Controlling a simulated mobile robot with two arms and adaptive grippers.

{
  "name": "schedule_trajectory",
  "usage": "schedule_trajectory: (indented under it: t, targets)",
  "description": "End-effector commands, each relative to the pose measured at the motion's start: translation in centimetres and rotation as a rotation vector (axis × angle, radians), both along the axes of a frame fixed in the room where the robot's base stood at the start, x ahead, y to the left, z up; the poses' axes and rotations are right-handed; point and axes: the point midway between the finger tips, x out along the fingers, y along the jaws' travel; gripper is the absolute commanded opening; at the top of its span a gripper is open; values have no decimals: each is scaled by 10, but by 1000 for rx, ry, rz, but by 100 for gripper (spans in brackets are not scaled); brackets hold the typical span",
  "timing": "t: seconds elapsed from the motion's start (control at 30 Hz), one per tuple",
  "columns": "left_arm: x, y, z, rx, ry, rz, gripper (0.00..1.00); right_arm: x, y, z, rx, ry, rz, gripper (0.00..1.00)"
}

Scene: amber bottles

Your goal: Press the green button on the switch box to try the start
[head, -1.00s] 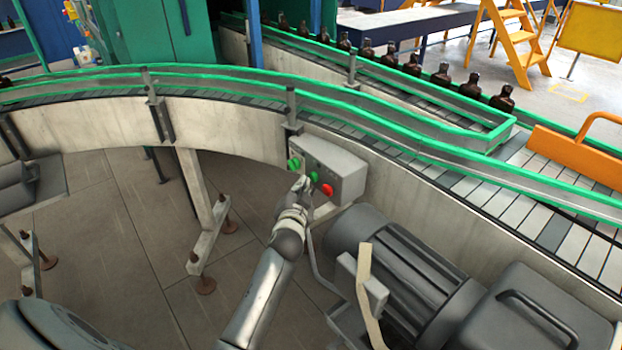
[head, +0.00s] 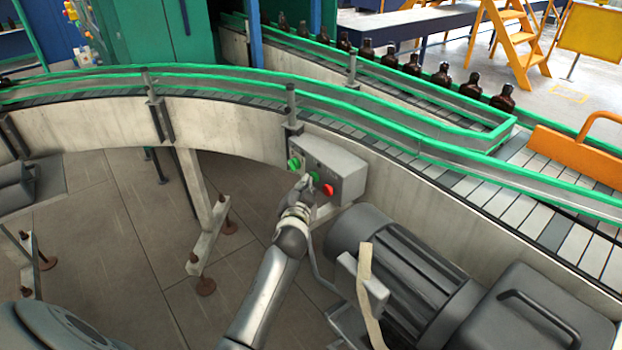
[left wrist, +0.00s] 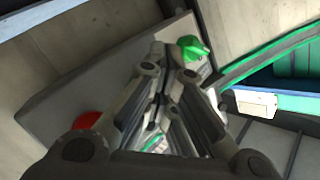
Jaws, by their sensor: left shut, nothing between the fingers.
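The grey switch box (head: 345,168) is fixed to the side of the conveyor. In the left wrist view, the fingers (left wrist: 160,55) point at the box face between a green knob (left wrist: 192,48) and the red button (left wrist: 87,120). Contact cannot be told. My right gripper is out of view.
A large grey motor (head: 400,270) stands just right of my left arm. The curved conveyor (head: 220,125) with green rails runs above the box. Brown bottles (head: 411,65) stand in a row on the back line.

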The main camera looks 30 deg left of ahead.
Motion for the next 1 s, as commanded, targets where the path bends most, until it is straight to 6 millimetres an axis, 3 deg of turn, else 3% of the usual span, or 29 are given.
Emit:
schedule_trajectory:
  t: [0.83, 1.0]
  targets:
    - [-18, 7, 1, 0, 0, 0, 0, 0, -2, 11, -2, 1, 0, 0]
    - [-32, 13, 1, 0, 2, 0, 0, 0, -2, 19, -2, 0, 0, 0]
